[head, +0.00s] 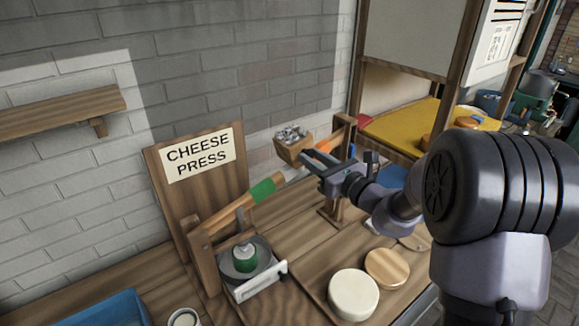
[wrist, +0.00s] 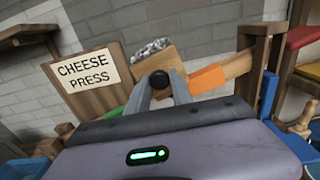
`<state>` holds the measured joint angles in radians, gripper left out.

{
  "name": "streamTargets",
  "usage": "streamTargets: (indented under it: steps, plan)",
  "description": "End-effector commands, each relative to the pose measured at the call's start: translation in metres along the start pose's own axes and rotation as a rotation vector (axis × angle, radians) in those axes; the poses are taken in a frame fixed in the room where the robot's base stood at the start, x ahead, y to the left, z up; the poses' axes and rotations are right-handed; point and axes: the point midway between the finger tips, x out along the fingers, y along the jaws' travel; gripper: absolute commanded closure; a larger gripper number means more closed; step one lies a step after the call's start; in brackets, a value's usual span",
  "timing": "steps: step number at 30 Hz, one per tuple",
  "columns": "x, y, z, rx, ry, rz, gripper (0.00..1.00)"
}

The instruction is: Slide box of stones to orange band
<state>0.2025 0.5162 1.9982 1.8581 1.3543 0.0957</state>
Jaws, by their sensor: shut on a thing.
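The wooden box of stones (head: 290,150) is filled with grey stones and sits on the sloping wooden lever (head: 222,216). It also shows in the wrist view (wrist: 146,66). The orange band (head: 323,146) is on the lever just right of the box; it shows in the wrist view (wrist: 207,79). The green band (head: 262,190) is lower down the lever, left of the box. My gripper (head: 311,162) is at the near side of the box. In the wrist view its fingers (wrist: 160,90) are shut on the box's dark round knob (wrist: 159,80). The fingers hide part of the lever.
The cheese press (head: 244,262) stands under the lever's left part, before a signboard (head: 199,158). Two round pieces (head: 354,294) lie on the front of the bench. A blue tray (head: 110,310) is at the lower left.

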Motion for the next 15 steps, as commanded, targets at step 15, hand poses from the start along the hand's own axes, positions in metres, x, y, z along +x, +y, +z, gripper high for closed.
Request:
streamTargets:
  steps: [15]
  plan:
    - [0.0,-0.062,0.018,0.001,-0.004,-0.002,1.0]
